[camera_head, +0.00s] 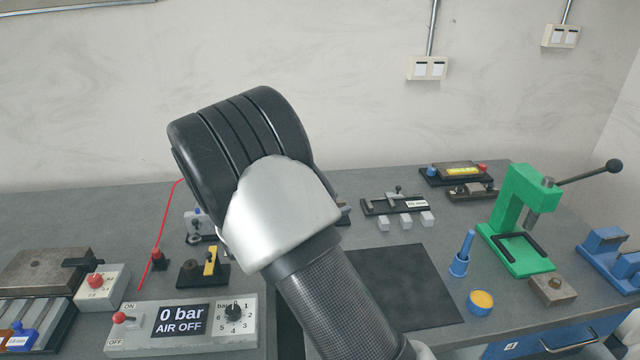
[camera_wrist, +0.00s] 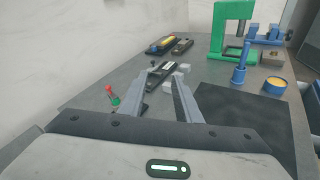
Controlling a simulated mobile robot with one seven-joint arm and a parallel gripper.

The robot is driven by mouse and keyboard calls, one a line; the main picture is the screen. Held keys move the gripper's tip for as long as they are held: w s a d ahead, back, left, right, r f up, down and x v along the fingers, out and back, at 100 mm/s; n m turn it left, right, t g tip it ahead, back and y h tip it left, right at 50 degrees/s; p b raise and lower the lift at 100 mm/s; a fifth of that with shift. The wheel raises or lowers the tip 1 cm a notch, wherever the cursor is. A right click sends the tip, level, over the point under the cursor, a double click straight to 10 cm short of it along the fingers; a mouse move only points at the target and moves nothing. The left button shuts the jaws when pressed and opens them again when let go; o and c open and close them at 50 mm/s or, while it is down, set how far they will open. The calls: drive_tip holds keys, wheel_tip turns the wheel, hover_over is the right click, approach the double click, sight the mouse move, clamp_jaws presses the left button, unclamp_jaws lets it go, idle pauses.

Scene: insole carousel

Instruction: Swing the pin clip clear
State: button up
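I cannot make out the pin clip for certain in either view. My gripper (camera_wrist: 158,78) is open in the wrist view, with its two grey fingers apart and nothing held between them. Beyond the fingertips lie a black slide fixture (camera_wrist: 162,74) and small pale cubes. In the head view my arm hides the gripper and part of the bench. A black block with a yellow upright piece (camera_head: 210,261) stands left of my arm.
An air panel (camera_head: 182,325) reads 0 bar, AIR OFF. A thin red line (camera_head: 152,250) runs beside it. A green press (camera_head: 518,215) with a long lever stands right. A blue holder (camera_head: 460,258) and a yellow-topped pot (camera_head: 481,301) stand beside the bare black mat (camera_head: 415,285).

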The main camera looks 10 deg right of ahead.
drive_tip(key=w+a+f+n+t+y+b, duration=0.1)
drive_tip(key=w+a+f+n+t+y, duration=0.1)
drive_tip(key=w+a+f+n+t, duration=0.45)
drive_tip(key=g, duration=0.1)
approach(327, 185)
drive_tip(key=shift+n, duration=0.25)
drive_tip(key=x, duration=1)
drive_tip(key=shift+f, duration=0.3)
clamp_jaws()
